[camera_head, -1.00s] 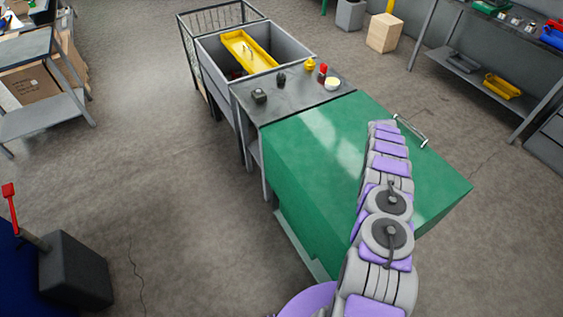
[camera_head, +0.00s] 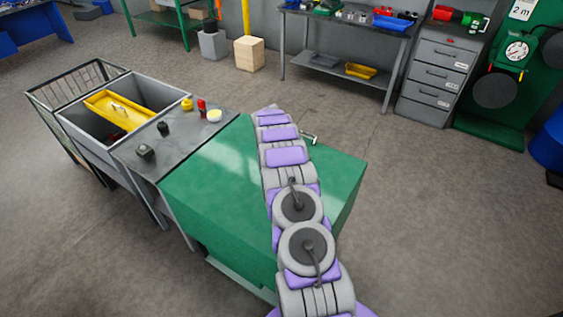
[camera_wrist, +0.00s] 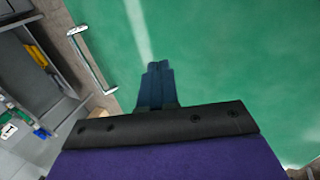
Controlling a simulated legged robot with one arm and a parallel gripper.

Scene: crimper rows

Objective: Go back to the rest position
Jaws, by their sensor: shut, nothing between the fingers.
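My gripper (camera_wrist: 158,68) shows in the wrist view as two dark blue fingers, closed together with nothing between them. They are over the green top of a large box-like cabinet, and I cannot tell the gap to its surface. In the head view my grey and purple arm stretches across the green cabinet (camera_head: 200,195); the fingers cannot be made out there. The cabinet's metal handle (camera_wrist: 92,60) is left of the fingers in the wrist view; in the head view it sits at the far edge, just right of the arm's far end.
A grey table (camera_head: 180,140) with small items and a grey bin (camera_head: 82,128) holding a yellow tray (camera_head: 122,107) adjoin the cabinet on the left. A shelf (camera_head: 325,62), a drawer unit (camera_head: 437,75) and a green stand (camera_head: 505,125) are behind. Floor is clear at right.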

